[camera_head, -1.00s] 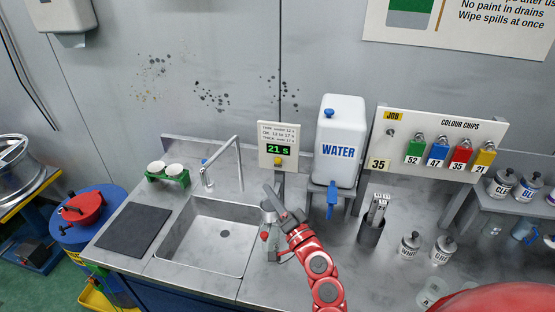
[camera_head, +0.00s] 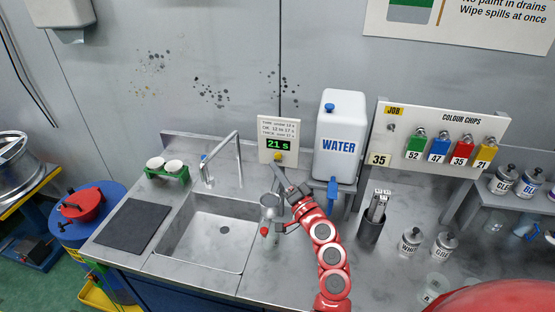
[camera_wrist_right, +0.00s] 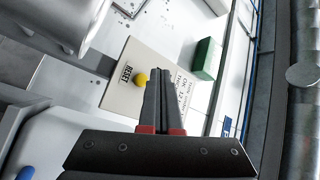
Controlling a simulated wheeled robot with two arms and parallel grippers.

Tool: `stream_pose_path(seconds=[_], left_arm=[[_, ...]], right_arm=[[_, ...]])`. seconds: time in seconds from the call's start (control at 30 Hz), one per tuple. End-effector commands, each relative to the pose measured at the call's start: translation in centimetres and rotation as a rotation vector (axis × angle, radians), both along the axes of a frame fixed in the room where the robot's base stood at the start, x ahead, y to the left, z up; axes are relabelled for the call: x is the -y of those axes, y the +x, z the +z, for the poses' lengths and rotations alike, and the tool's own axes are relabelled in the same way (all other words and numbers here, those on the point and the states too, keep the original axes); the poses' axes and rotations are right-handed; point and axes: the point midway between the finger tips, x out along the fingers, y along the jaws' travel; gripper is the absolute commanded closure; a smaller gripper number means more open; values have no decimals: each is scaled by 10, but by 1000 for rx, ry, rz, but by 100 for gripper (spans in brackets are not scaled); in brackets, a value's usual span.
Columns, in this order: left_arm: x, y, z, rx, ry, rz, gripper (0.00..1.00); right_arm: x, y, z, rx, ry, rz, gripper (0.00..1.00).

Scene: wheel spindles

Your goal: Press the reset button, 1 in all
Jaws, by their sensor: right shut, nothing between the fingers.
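The timer panel (camera_head: 278,142) stands at the back of the counter behind the sink, with a green display reading 21 s. The yellow reset button (camera_head: 278,157) is on its lower front. In the right wrist view the button (camera_wrist_right: 141,79) sits beside the word RESET, just left of the fingertips. My right gripper (camera_head: 277,171) is shut and empty, its tips just below and in front of the button. In the right wrist view its fingers (camera_wrist_right: 160,75) overlap the panel; I cannot tell whether they touch it. My left gripper is not in view.
The WATER tank (camera_head: 339,135) with its blue tap (camera_head: 333,195) stands close right of my right gripper. The sink (camera_head: 207,233) and tap (camera_head: 225,160) are to the left. A holder of strips (camera_head: 372,220) and lidded jars (camera_head: 410,242) stand to the right.

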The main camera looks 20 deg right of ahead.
Motion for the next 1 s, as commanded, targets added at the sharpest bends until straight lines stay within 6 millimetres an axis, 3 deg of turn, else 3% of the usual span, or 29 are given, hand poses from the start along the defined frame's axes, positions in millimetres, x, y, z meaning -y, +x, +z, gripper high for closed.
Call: stream_pose_path(seconds=[0.23,1.0], left_arm=[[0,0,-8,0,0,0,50],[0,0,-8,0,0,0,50]], right_arm=[[8,12,0,1,-2,-1,100],[9,12,0,1,-1,-1,100]])
